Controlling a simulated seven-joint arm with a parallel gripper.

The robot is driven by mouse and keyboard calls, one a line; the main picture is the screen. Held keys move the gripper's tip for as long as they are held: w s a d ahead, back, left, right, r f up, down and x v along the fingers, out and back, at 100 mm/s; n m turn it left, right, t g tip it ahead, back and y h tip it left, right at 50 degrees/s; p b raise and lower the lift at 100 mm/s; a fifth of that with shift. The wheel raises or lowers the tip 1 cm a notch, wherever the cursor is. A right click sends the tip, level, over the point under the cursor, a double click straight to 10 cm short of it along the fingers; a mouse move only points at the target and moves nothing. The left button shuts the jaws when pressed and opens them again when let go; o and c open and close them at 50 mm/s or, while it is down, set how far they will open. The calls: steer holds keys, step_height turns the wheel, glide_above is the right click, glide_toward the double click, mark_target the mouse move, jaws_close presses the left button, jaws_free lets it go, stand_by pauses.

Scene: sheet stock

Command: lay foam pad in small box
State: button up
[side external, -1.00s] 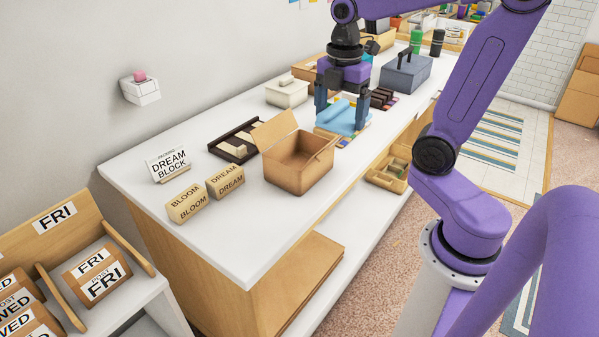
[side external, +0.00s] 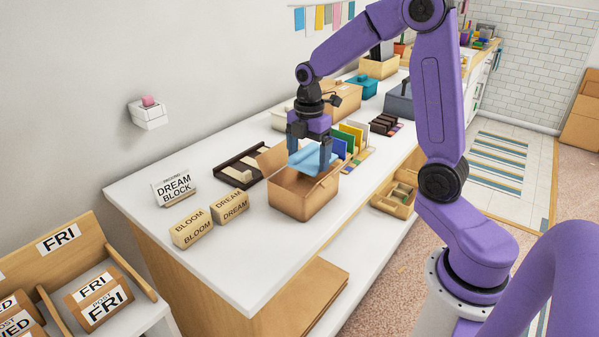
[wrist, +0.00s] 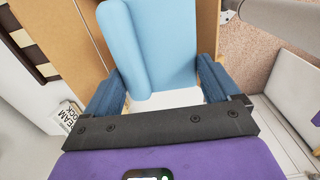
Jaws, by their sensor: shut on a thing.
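The foam pad (side external: 311,160) is a light blue sheet with a rolled or folded edge. My gripper (side external: 311,164) is shut on it and holds it over the opening of the small brown cardboard box (side external: 302,196). In the wrist view the pad (wrist: 165,45) spans between the two blue fingers of my gripper (wrist: 160,88). The box's cardboard (wrist: 72,40) shows beside the pad there. The pad and gripper hide part of the box's inside, and I cannot tell whether the pad touches the box.
A dark tray (side external: 240,170) with pale blocks lies left of the box. Two printed wooden blocks (side external: 208,217) and a DREAM BLOCK sign (side external: 174,187) stand on the white counter (side external: 245,265). Coloured upright sheets (side external: 350,140) stand just behind the box. The counter's front left is clear.

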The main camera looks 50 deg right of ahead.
mark_target(300, 151)
steer(key=w+f, duration=0.2)
steer(key=f, duration=0.1)
steer(key=shift+w+d+f, duration=0.2)
steer(key=shift+w+d, duration=0.05)
steer(key=shift+w, duration=0.15)
steer(key=shift+w+f, duration=0.15)
steer(key=shift+f, duration=1.55)
steer(key=shift+f, duration=0.6)
steer(key=o, duration=0.7)
steer(key=shift+o, duration=0.2)
steer(key=shift+r, duration=0.1)
